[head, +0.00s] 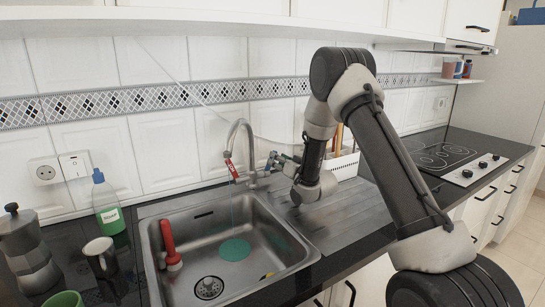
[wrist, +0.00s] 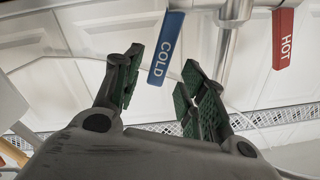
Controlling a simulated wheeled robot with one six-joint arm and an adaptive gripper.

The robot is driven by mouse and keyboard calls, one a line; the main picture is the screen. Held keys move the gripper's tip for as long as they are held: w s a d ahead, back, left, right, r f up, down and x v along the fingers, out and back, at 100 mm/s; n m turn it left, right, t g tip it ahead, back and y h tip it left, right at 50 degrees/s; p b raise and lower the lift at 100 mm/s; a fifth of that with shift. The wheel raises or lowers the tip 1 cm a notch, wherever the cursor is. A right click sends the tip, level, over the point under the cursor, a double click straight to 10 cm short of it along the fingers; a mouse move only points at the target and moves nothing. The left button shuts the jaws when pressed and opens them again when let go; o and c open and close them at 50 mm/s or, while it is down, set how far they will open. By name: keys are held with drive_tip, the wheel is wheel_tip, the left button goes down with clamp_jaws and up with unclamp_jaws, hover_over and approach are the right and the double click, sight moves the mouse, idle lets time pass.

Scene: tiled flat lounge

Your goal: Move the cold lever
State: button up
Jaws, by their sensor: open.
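The cold lever (wrist: 165,48) is a blue tag with white "COLD" lettering in the wrist view. It hangs from the metal tap body (wrist: 232,22) and reaches down between my gripper's fingertips (wrist: 162,62). The green-padded fingers are apart, one on each side of it; contact is not clear. In the head view my gripper (head: 283,161) is at the right side of the tap (head: 251,150), where it largely hides the cold lever. The red hot lever (wrist: 284,38) is to the right in the wrist view and left of the tap in the head view (head: 232,169).
The steel sink (head: 180,235) holds a red-handled tool (head: 169,243) and a teal disc (head: 235,250). A white rack (head: 343,166) stands behind my arm. The hob (head: 445,156) is at right.

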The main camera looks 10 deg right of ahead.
drive_tip(key=shift+x, duration=2.3)
clamp_jaws()
